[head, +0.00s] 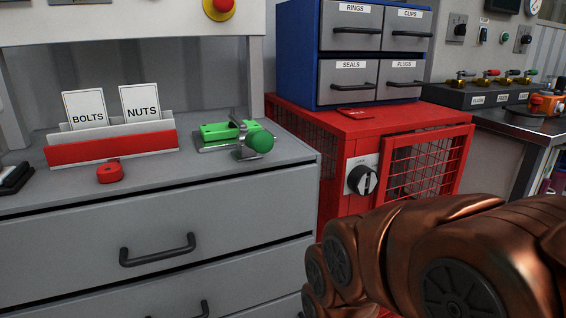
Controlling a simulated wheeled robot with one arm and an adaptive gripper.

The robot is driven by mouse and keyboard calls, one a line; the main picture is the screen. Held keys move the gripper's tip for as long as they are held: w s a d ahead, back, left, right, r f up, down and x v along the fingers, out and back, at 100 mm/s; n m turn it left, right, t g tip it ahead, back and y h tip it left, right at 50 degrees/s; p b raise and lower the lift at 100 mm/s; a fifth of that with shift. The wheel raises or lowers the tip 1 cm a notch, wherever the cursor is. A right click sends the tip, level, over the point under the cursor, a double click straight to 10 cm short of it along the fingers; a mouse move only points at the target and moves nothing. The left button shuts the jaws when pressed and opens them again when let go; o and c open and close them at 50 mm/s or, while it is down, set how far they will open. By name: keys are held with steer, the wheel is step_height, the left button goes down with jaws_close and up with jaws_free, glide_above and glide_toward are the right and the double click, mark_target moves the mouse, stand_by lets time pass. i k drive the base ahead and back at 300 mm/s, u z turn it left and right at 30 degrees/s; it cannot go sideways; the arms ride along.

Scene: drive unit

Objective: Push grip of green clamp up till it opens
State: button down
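The green clamp (243,150) sits near the right end of the grey drawer cabinet's top. It has a grey metal body and a round green grip (260,142) that points toward the camera and sits low, just above the cabinet top. A flat green piece (217,131) lies behind the metal body, on a grey base. Whether the clamp presses on this piece is too small to tell. My bronze arm fills the lower right, well apart from the clamp. My gripper is not in view.
A red-fronted holder (112,148) with BOLTS and NUTS cards stands left of the clamp. A small red object (110,172) lies before it. A red mesh cage (345,125) with a black knob (362,180) stands right, under a blue drawer unit (306,55). Space before the grip is clear.

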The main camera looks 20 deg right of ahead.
mark_target(262, 143)
steer(key=z, duration=1.35)
steer(key=k, duration=1.05)
steer(key=u, duration=2.15)
